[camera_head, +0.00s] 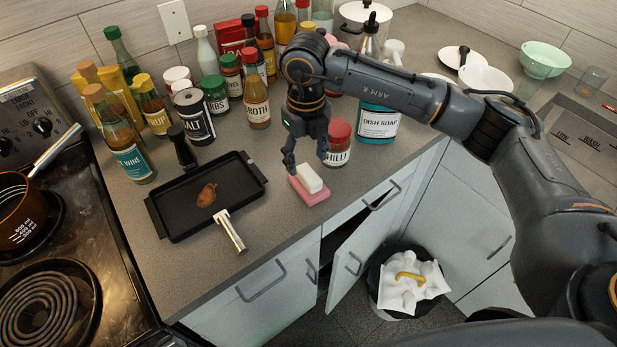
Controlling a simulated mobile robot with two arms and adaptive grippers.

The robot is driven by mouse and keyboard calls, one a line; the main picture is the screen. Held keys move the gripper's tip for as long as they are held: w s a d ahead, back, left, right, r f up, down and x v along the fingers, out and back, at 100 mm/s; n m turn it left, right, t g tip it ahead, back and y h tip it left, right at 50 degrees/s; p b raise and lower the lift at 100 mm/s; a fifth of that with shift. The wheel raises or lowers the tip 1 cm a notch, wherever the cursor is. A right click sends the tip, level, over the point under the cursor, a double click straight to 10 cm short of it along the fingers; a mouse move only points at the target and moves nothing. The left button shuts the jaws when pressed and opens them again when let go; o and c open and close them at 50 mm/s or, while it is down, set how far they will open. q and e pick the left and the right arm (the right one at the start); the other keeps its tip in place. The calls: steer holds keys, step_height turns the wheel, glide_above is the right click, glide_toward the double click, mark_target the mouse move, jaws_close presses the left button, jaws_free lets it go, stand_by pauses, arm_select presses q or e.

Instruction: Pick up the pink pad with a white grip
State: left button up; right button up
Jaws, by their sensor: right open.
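The pink pad (309,196) lies on the grey counter near its front edge, with its white grip (308,178) on top. It sits right of the black tray and in front of the chili jar (338,145). My right gripper (306,166) points down over the pad with its fingers apart. One finger is close to the left end of the white grip; I cannot tell whether it touches. The gripper is empty. My left gripper is not in the view.
A cabinet door (352,262) stands open below, beside a bin (377,297).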

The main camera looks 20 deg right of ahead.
mark_target(309, 173)
steer(key=shift+w+f, duration=0.1)
steer(key=shift+f, duration=0.3)
steer(key=shift+d+f+p, duration=0.2)
steer(key=shift+f+p, duration=0.75)
steer(key=shift+f, duration=0.2)
step_height(309, 173, down, 2)
steer(key=shift+f+p, duration=0.25)
steer(key=shift+p, duration=0.1)
steer(key=shift+d+f, duration=0.1)
steer(key=shift+f, duration=0.25)
steer(key=shift+c, duration=0.4)
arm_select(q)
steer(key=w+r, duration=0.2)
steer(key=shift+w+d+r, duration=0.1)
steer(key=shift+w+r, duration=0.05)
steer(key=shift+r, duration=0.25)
arm_select(e)
jaws_close()
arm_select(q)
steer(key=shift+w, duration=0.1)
